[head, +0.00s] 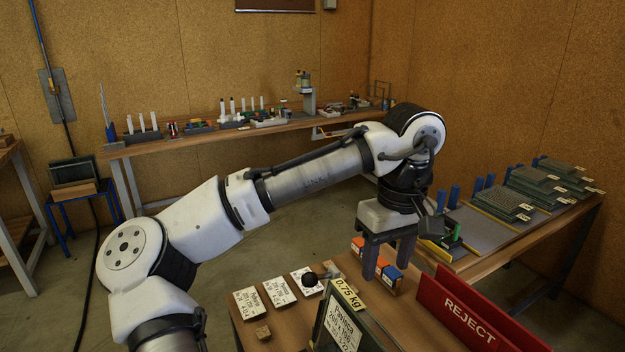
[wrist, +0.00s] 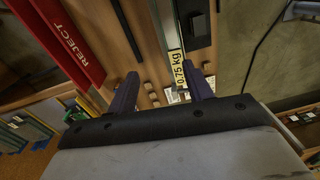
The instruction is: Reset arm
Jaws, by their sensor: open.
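My gripper (head: 387,266) hangs over the wooden table, fingers pointing down and apart, with nothing between them. It sits above or just in front of small orange and blue boxes (head: 386,276); the exact gap is unclear. In the wrist view my gripper (wrist: 163,84) shows two separated dark fingers. A dark-framed glass panel (head: 343,328) with a white label stands at the table's near edge, left of my gripper. A yellow 0.75 kg tag (head: 348,294) is by its top; the tag also shows beyond the fingers in the wrist view (wrist: 177,69).
A red REJECT holder (head: 470,318) stands right of the panel. A cluttered bench (head: 200,138) lines the back wall.

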